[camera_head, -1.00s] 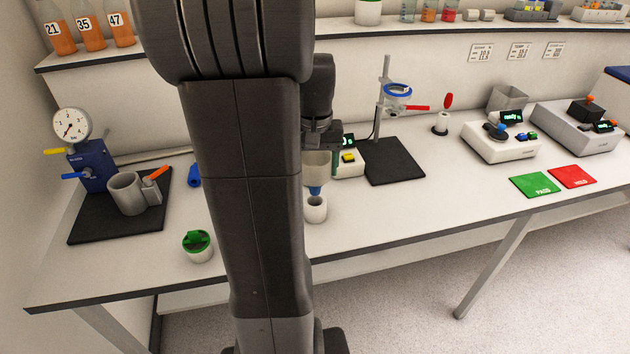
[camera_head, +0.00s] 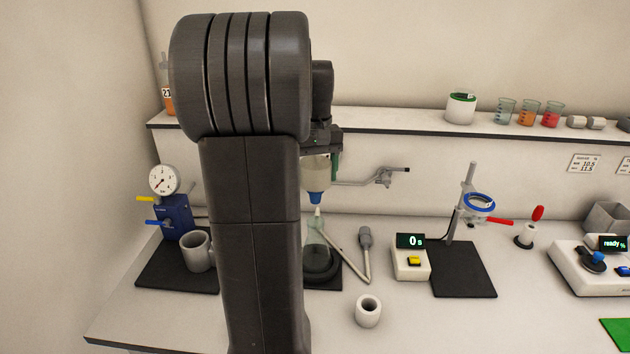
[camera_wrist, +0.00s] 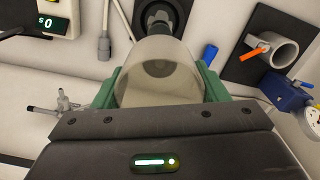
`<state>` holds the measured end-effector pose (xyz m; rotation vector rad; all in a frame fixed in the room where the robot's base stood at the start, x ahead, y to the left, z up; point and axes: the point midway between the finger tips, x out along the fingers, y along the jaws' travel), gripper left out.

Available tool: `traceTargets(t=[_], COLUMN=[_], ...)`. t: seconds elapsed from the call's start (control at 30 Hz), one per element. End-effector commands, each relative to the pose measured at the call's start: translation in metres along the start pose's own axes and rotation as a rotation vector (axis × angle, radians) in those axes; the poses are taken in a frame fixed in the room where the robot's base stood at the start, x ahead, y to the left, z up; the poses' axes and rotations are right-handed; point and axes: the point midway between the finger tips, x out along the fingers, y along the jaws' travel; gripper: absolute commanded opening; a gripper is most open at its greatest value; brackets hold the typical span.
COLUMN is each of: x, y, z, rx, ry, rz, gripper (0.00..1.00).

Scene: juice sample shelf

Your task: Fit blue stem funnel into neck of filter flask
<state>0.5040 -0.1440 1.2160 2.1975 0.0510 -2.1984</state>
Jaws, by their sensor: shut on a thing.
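The funnel (camera_head: 316,170), a pale translucent cup with a blue lower part and a light stem tip, is upright in my gripper (camera_head: 322,150). The green fingers of my gripper (camera_wrist: 158,88) clasp both sides of the funnel (camera_wrist: 157,70) in the wrist view. The clear filter flask (camera_head: 318,256) stands on a dark base below the funnel, partly hidden by my arm. It shows beyond the funnel in the wrist view (camera_wrist: 160,14). The stem tip is close above the flask's neck; I cannot tell whether they touch.
A white holder (camera_head: 368,311) stands empty in front. A timer (camera_head: 411,262) and ring stand (camera_head: 463,262) are at right. A pump (camera_head: 174,216) and grey cup (camera_head: 196,252) are at left. A hose and grey-ended rod (camera_head: 366,250) are beside the flask.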

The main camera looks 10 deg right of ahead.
Motion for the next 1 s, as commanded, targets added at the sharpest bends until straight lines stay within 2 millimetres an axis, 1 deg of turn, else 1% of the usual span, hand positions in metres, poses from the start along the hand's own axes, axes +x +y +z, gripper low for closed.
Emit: traceTargets(t=[0.27,0.77,0.8,1.0], x=[0.011,0.051,0.045,0.044], y=[0.0,0.0,0.0,0.0], z=[0.0,0.0,0.0,0.0], rx=[-0.001,-0.001,-0.001,-0.001], ry=[0.0,0.0,0.0,-0.001], rz=[0.0,0.0,0.0,0.0], gripper=[0.42,0.42,0.42,0.42])
